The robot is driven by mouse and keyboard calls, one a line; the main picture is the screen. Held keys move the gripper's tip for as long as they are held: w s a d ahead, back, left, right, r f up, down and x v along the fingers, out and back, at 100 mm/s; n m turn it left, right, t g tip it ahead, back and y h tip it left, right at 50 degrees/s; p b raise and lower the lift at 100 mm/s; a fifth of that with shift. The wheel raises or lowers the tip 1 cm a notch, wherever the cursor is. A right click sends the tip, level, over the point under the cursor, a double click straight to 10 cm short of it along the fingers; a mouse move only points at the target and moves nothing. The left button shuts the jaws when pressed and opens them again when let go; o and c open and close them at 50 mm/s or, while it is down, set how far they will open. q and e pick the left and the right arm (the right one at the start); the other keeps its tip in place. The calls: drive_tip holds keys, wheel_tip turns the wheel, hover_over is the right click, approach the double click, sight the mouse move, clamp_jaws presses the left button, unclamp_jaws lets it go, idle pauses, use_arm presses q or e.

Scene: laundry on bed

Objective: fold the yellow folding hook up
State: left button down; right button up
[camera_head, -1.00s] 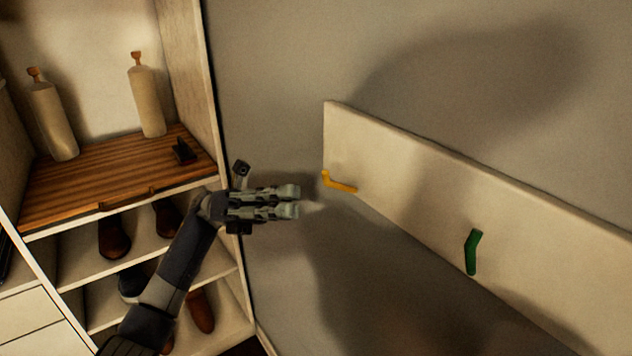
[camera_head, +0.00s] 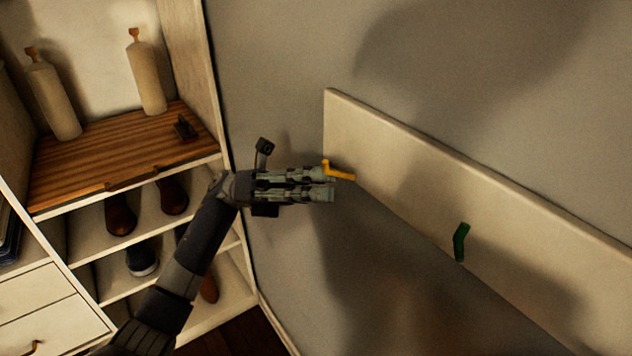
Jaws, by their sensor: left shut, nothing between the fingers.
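The yellow folding hook (camera_head: 340,172) is at the left end of the pale wall board and sticks out from it. My left gripper (camera_head: 333,185) comes in from the left, shut and empty, with its fingertips right by the hook. The upper fingertip overlaps or sits just below the hook's free end in the picture; I cannot tell whether they touch. My right gripper is not in view.
The pale board (camera_head: 400,150) runs along the grey wall to the right, with a green hook (camera_head: 461,242) on it. At left stands a shelf unit with shoes (camera_head: 121,214), two bottles (camera_head: 147,75) and a wooden shelf (camera_head: 110,160).

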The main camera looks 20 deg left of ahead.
use_arm(q)
drive_tip(key=shift+r+n+t+p, duration=0.4)
drive_tip(key=shift+n+t, duration=0.4)
drive_tip(key=shift+n, duration=0.4)
drive_tip(key=shift+r+n, duration=0.15)
drive_tip(key=shift+n, duration=0.15)
drive_tip(key=shift+r+n+t+y+p, duration=0.25)
drive_tip(key=shift+n+t, duration=0.2)
drive_tip(key=shift+n, duration=0.25)
drive_tip(key=shift+r+n+t+y+p, duration=0.25)
drive_tip(key=shift+n+t, duration=0.2)
drive_tip(key=shift+n, duration=0.25)
drive_tip(key=shift+w+n, duration=0.1)
drive_tip(key=shift+n, duration=0.2)
drive_tip(key=shift+w+d+r+b, duration=0.15)
drive_tip(key=shift+r+b, duration=0.1)
drive_tip(key=shift+b, duration=0.25)
drive_tip(key=shift+r, duration=0.1)
